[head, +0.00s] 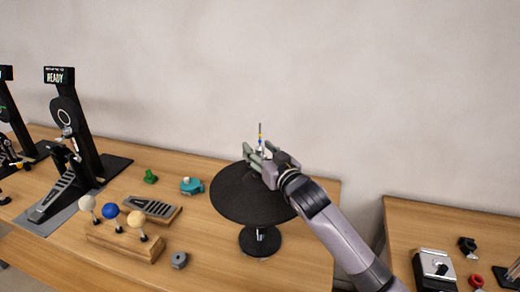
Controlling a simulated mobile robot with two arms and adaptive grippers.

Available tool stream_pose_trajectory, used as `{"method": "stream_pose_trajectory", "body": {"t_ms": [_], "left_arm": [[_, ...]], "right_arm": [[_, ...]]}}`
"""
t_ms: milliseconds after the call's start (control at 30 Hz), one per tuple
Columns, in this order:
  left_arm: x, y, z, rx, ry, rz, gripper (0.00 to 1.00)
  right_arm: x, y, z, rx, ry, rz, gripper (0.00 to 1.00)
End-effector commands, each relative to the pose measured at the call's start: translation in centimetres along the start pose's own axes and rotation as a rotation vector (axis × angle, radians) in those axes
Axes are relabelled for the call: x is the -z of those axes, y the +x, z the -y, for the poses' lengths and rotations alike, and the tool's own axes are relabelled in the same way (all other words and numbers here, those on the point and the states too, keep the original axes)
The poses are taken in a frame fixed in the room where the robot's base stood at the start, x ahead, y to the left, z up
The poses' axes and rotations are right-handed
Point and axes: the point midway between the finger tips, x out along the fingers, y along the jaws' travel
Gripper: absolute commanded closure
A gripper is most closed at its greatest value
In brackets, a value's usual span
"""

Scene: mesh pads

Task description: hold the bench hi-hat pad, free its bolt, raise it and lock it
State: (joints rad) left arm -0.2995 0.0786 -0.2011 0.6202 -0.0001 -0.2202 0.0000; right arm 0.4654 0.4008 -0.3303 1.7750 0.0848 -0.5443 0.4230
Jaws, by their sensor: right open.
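The hi-hat pad (240,205) is a dark round disc on a short black stand (260,240) near the right end of the bench. A thin rod (260,133) with coloured bands rises above its centre. My right gripper (257,155) is open just above the pad, with its fingers around or beside the rod; I cannot tell which. The bolt is not clearly visible and may be behind the fingers. My left gripper is not in view.
A wooden block with several ball-headed beaters (126,246) stands to the left. A grey pedal plate (152,208), a teal part (191,186), a green piece (150,177) and a grey ring (179,260) lie nearby. A black kick tower (80,125) stands further left. A second table (430,222) is right, across a gap.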

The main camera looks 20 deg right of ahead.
Motion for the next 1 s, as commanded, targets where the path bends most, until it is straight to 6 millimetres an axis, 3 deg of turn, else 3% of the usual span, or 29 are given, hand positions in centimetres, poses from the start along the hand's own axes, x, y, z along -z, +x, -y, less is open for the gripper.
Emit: {"method": "stream_pose_trajectory", "body": {"t_ms": [200,867,1000], "left_arm": [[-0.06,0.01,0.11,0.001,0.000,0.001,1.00],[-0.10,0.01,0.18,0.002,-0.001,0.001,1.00],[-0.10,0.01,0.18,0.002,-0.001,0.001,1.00]], "right_arm": [[-0.01,0.00,0.00,0.000,0.000,0.000,0.54],[-0.01,-0.03,-0.03,-0.001,0.000,0.000,0.98],[-0.01,-0.03,-0.03,-0.001,-0.001,0.000,1.00]]}}
